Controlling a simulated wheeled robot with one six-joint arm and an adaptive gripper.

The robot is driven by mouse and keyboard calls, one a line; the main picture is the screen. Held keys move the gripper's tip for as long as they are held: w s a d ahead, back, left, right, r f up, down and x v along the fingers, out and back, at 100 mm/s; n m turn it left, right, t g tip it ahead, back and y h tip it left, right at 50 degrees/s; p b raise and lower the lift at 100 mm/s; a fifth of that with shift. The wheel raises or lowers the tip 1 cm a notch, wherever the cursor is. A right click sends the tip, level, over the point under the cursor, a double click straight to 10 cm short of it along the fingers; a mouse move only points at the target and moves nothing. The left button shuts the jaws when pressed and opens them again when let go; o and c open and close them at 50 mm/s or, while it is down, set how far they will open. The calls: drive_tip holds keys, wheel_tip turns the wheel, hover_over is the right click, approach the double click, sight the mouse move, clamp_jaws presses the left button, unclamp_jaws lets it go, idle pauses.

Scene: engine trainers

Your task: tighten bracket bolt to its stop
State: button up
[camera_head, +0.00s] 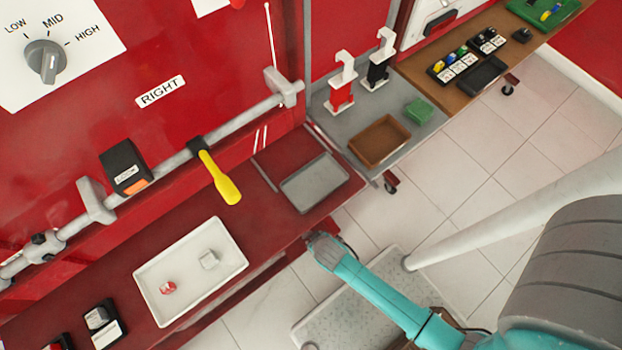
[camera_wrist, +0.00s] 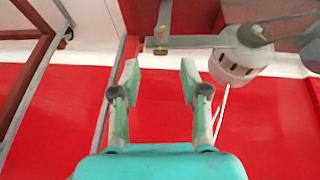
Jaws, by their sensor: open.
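My gripper (camera_wrist: 158,80) is open and empty in the wrist view, its two green-grey fingers apart against a red wall. In the head view, the grey end of my teal arm (camera_head: 325,250) is over the floor, just off the front edge of the red bench. I cannot clearly make out the bracket bolt. In the wrist view a grey bar or bracket (camera_wrist: 195,42) with small yellowish marks lies beyond the fingertips, and I cannot tell whether one is a bolt. In the head view, pale brackets (camera_head: 95,200) hold a grey pipe (camera_head: 170,163) along the red wall.
A yellow-handled lever (camera_head: 220,178) hangs from the pipe by a black box (camera_head: 125,165). A white tray (camera_head: 190,240) with two small parts and a grey tray (camera_head: 315,183) rest on the bench. A white slotted cylinder (camera_wrist: 233,65) is right of my fingers.

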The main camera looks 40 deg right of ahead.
sight(309, 233)
drive_tip(key=x, duration=1.1)
clamp_jaws()
